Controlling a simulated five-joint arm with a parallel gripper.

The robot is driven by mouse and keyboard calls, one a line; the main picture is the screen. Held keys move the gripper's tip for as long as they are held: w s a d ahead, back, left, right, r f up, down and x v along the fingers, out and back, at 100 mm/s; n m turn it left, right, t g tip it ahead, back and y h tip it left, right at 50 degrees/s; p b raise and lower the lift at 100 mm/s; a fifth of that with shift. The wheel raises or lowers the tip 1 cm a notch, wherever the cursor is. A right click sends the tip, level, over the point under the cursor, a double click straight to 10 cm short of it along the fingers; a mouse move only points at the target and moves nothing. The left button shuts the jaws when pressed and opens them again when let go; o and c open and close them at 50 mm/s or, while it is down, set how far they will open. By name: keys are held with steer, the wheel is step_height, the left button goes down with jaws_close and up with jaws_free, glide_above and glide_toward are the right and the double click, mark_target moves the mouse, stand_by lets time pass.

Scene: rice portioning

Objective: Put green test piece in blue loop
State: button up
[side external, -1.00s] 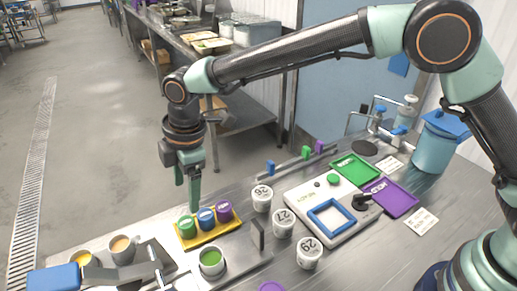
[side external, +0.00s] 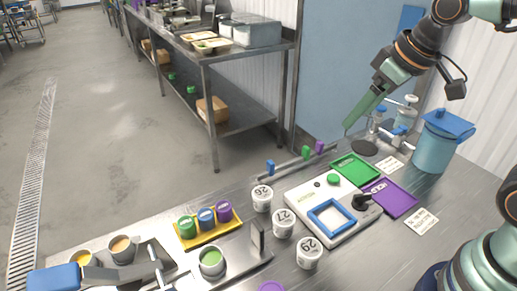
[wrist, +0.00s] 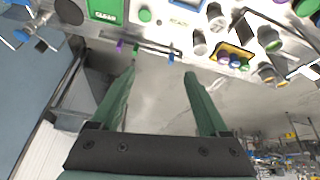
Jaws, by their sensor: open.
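The green test piece (side external: 187,227) stands upright at the left end of a yellow tray (side external: 214,234), with a blue piece (side external: 206,218) and a purple piece (side external: 224,211) in the same row. The blue loop (side external: 331,217), a square frame, lies on a pale device; nothing shows inside it. My gripper (side external: 348,124) is raised at the back right, far from the test pieces, with its green fingers slanting down left. In the wrist view my gripper (wrist: 160,72) is open, with nothing between the fingers. The yellow tray shows at that view's upper right (wrist: 233,47).
White cups marked 26 (side external: 262,197), 27 (side external: 284,222) and 29 (side external: 309,252) stand between the tray and the device. A green mat (side external: 351,168), a purple mat (side external: 391,197) and a lidded blue pot (side external: 435,143) are at the right. A low rail with coloured clips runs along the back edge.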

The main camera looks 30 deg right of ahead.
steer(key=shift+s+d+f+m, duration=0.25)
steer(key=shift+s+d+m, duration=0.2)
steer(key=shift+s+d, duration=0.15)
steer(key=shift+s+d+f+m, duration=0.25)
steer(key=shift+s+d+m, duration=0.25)
steer(key=shift+s, duration=0.1)
steer(key=shift+o, duration=0.5)
steer(key=shift+s+d+f, duration=0.2)
steer(key=shift+s+d, duration=0.05)
steer(key=shift+s, duration=0.05)
steer(key=shift+a+r, duration=0.1)
